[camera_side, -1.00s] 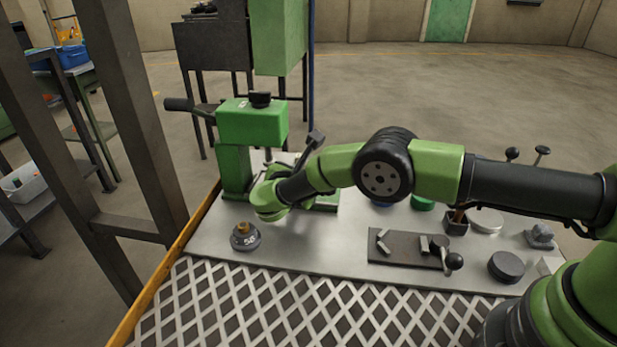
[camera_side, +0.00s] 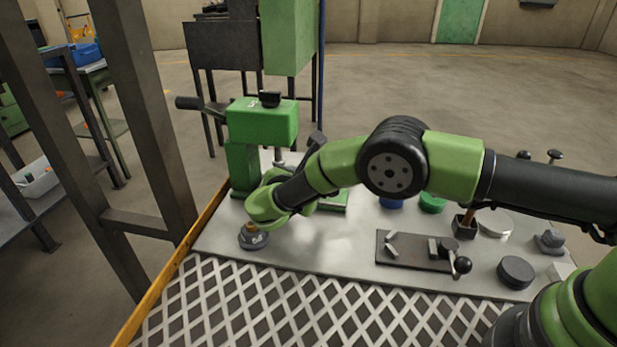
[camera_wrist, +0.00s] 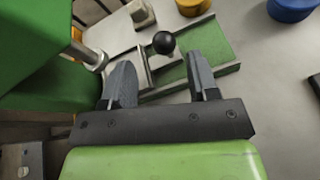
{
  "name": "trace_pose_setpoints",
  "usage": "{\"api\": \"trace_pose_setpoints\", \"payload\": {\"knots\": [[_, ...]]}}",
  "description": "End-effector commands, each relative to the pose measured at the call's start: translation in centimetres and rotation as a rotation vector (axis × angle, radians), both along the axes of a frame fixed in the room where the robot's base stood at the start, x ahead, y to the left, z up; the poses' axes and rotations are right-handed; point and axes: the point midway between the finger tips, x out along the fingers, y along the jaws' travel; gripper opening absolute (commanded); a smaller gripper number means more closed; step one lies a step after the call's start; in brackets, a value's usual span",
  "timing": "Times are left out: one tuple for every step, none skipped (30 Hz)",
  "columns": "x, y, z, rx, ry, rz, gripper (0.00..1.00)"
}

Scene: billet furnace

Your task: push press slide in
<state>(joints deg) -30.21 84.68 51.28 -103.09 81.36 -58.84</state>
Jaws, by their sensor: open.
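The green arbor press (camera_side: 262,122) stands at the back left of the bench in the side view. Its green body (camera_wrist: 35,45) and a metal ram (camera_wrist: 95,57) show at left in the wrist view. The press slide is a metal block with a black ball knob (camera_wrist: 163,42), between the rails of a green base (camera_wrist: 210,50). The base also shows in the side view (camera_side: 336,202), partly behind my arm. My gripper (camera_wrist: 162,80) is open, its two grey fingers apart with the knob beyond and between them. Contact with the slide cannot be seen. In the side view my wrist hides the fingers.
A dark round piece with a brass top (camera_side: 253,238) sits just in front of my wrist. A dark fixture plate (camera_side: 408,262) with a ball-ended lever, a black disc (camera_side: 515,272) and blue (camera_side: 391,202) and green (camera_side: 432,202) round parts lie to the right. Bare bench lies between.

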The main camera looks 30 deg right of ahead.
Motion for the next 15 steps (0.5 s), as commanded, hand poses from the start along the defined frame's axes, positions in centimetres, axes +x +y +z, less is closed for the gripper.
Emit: {"api": "trace_pose_setpoints", "payload": {"knots": [[-0.6,1.0,0.5,0.0,0.0,0.005,0.54],[-1.0,1.4,0.7,-0.001,0.001,0.006,0.54],[-1.4,2.0,1.0,-0.001,-0.001,0.005,0.54],[-1.8,2.4,1.2,0.0,0.0,0.005,0.54],[-2.1,2.7,1.4,0.0,0.0,0.005,0.54],[-2.5,3.2,1.6,-0.001,0.0,0.004,0.54],[-2.7,3.5,1.8,0.0,-0.001,0.004,0.54],[-2.9,3.7,1.9,0.0,-0.001,0.005,0.54],[-3.1,4.0,2.0,0.0,-0.001,0.004,0.54],[-3.2,4.2,2.1,0.0,-0.001,0.003,0.54],[-3.4,4.3,2.2,-0.001,-0.001,0.002,0.54],[-3.5,4.4,2.3,0.0,0.0,0.002,0.54],[-3.5,4.5,2.3,0.0,0.0,0.002,0.54],[-3.6,4.5,2.3,0.0,0.0,0.002,0.54],[-3.6,4.5,2.3,0.0,0.0,0.002,0.54]]}}
